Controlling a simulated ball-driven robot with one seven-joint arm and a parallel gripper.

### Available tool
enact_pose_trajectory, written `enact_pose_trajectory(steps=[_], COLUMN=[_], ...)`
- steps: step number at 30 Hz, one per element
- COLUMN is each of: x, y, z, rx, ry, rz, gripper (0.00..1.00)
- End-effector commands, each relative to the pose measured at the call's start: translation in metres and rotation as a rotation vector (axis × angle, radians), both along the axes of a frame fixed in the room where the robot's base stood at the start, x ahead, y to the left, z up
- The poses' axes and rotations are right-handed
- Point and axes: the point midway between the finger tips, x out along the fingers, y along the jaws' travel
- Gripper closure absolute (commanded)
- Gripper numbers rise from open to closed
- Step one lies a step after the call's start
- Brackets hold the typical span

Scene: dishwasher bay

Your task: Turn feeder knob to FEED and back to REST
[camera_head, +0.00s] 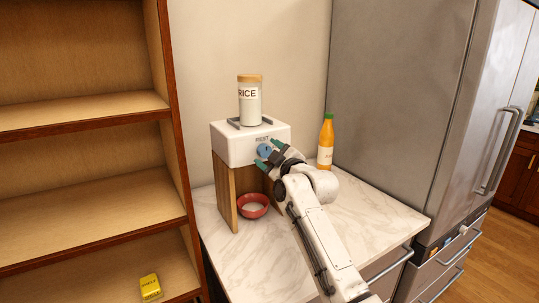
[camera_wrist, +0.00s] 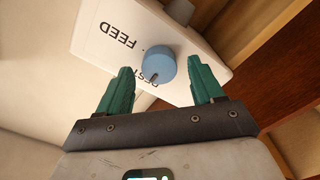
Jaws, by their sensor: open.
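The feeder (camera_head: 232,146) is a white box on wooden legs on the counter. Its round blue knob (camera_head: 264,150) is on the front face, below a REST label. In the wrist view the knob (camera_wrist: 152,65) shows a dark pointer mark on the side of the REST label, with FEED printed farther off on the panel. My gripper (camera_head: 270,157) is at the front of the feeder. Its green fingers are open, one on either side of the knob in the wrist view (camera_wrist: 161,75), with gaps visible. Whether the fingertips reach past the knob's face is unclear.
A RICE jar (camera_head: 249,104) stands on top of the feeder. A red bowl (camera_head: 252,210) sits beneath it. An orange bottle (camera_head: 326,145) stands right of it. A wooden shelf (camera_head: 85,120) is left, a steel fridge (camera_head: 400,90) right. The front-left marble counter (camera_head: 240,260) is clear.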

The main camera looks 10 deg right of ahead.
Motion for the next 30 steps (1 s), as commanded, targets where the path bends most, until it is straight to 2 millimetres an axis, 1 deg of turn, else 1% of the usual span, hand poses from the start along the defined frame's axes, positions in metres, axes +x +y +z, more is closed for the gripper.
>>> enact_pose_trajectory(steps=[5,22,23,30], x=[0.0000,-0.0002,-0.0003,-0.0002], y=[0.0001,0.0001,0.0001,0.0001], z=[-0.0001,-0.0004,-0.0004,-0.0011], rx=[0.000,0.000,0.000,0.023], ry=[0.000,0.001,0.001,0.009], rz=[0.000,0.001,0.001,0.000], gripper=[0.33,0.88,0.89,0.89])
